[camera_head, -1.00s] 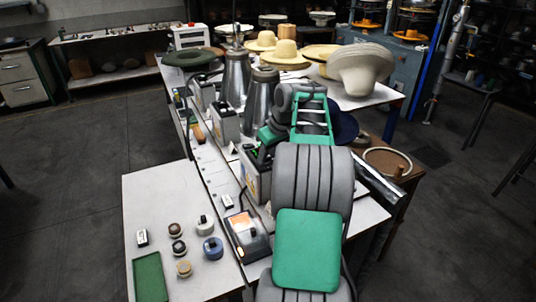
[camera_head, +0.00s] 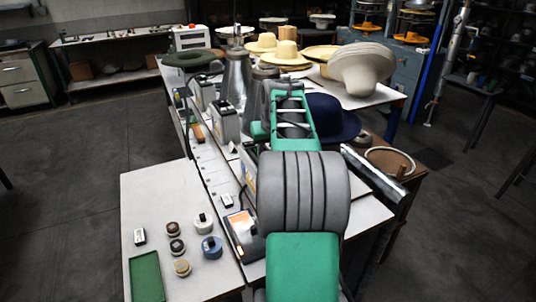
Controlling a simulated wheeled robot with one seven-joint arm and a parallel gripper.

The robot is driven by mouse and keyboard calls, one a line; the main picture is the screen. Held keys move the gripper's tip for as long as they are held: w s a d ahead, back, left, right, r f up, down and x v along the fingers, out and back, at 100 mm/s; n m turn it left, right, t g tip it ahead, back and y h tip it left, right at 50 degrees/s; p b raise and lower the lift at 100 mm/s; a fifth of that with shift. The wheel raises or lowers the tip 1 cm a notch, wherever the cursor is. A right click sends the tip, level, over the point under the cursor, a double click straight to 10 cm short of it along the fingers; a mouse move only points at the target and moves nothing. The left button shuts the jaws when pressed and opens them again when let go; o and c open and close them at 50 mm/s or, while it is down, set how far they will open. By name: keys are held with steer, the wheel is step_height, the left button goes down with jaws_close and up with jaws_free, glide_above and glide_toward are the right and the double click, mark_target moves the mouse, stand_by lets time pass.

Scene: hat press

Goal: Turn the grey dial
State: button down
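A grey-white dial (camera_head: 203,222) with a dark mark on top sits on the pale table (camera_head: 150,188) at the lower left. A blue dial (camera_head: 212,248) sits just below and right of it. A brown dial (camera_head: 172,229), a dark dial (camera_head: 177,247) and a tan dial (camera_head: 183,269) stand in a column to its left. My green and grey arm rises through the middle right of the picture, clear of the dials. My gripper cannot be made out; the arm's far end is among the items on the bench.
A green tray (camera_head: 147,277) and a small white switch box (camera_head: 140,237) lie on the same table. A device with an orange screen (camera_head: 241,223) stands between the dials and my arm. Metal cones (camera_head: 237,80) and hats (camera_head: 360,70) crowd the bench behind. Floor at left is clear.

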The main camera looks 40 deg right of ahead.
steer(key=shift+m, duration=0.5)
steer(key=c, duration=1)
jaws_free()
steer(key=shift+c, duration=0.2)
steer(key=v, duration=0.7)
steer(key=shift+a+r, duration=0.25)
steer(key=shift+r, duration=0.15)
